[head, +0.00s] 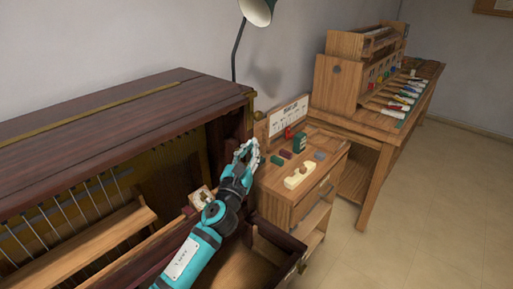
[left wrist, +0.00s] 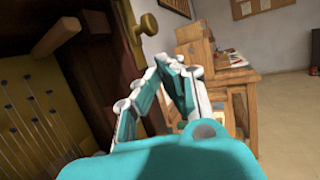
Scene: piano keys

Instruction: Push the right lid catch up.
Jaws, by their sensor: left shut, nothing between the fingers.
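The right lid catch appears as a small brass knob (head: 259,115) at the right end of the piano's dark wooden case (head: 150,108). In the left wrist view the brass knob (left wrist: 149,24) sticks out from a brass plate on a dark post. My left gripper (head: 250,148) is shut and empty, just below the knob in the head view. In the left wrist view its fingertips (left wrist: 170,66) are below and slightly right of the knob, with a gap in the picture. I cannot tell the true distance. My right gripper is not in view.
A small wooden cabinet (head: 287,208) beside the piano holds a pale block (head: 300,176), a green box (head: 300,142) and small coloured pieces. A white card (head: 289,115) stands behind them. A workbench (head: 372,142) stands farther right. Open floor (head: 440,200) lies at the right.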

